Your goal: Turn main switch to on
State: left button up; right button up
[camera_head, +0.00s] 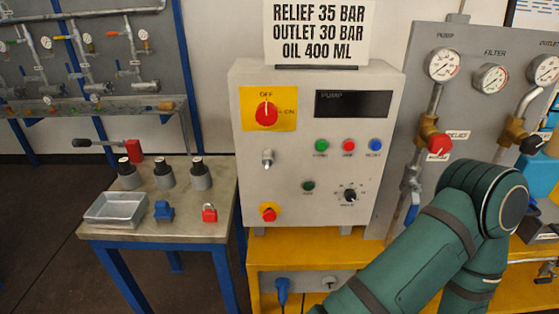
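The main switch (266,114) is a red rotary knob on a yellow plate at the upper left of the grey control box (330,205). OFF is printed above the knob and ON to its right. The knob's pale mark points up, towards OFF. The dark display (353,104) marked PUMP shows no lit reading. Neither of my grippers is in view. Part of my green right arm crosses the lower right, in front of the area right of the box, and nothing touches the switch.
Green, red and blue buttons (375,145), a selector dial (350,196) and a red knob (269,213) share the box front. A side table (205,228) with a tray (115,209) stands left. Gauges and valves fill the right panel (470,115). Space before the switch looks clear.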

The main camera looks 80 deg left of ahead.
aim_at(267, 113)
jog(key=u, duration=2.35)
